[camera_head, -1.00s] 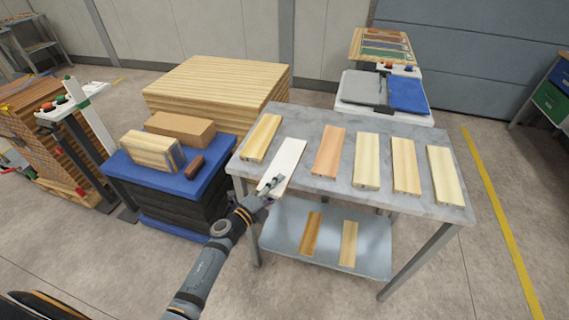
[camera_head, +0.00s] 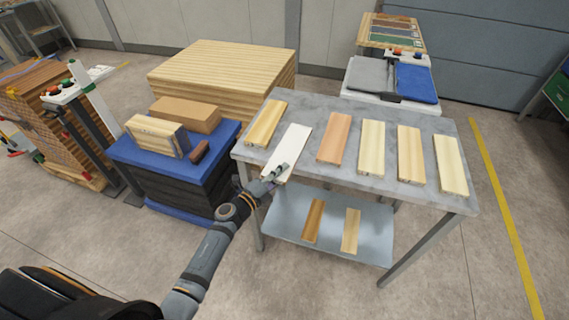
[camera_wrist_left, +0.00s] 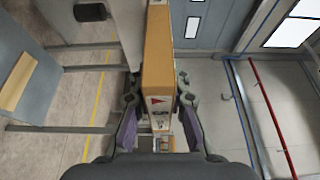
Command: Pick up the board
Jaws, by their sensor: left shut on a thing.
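A white-topped board (camera_head: 296,138) lies second from the left in a row of several boards on a grey metal table (camera_head: 350,188). My left gripper (camera_head: 277,175) is shut on its near end, at the table's front edge. In the left wrist view the board (camera_wrist_left: 158,62) stands between my left gripper's two fingers (camera_wrist_left: 157,97), showing a tan wood side and a small red triangle mark at its end. I cannot tell whether it touches the tabletop or is slightly above it. My right gripper is not in view.
Light wood boards (camera_head: 372,150) and a pinkish one (camera_head: 333,138) lie beside it. Two boards (camera_head: 313,222) lie on the lower shelf (camera_head: 375,240). Left stands a blue-topped stack (camera_head: 205,165) with blocks. A wood pile (camera_head: 220,75) is behind. Floor is clear in front.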

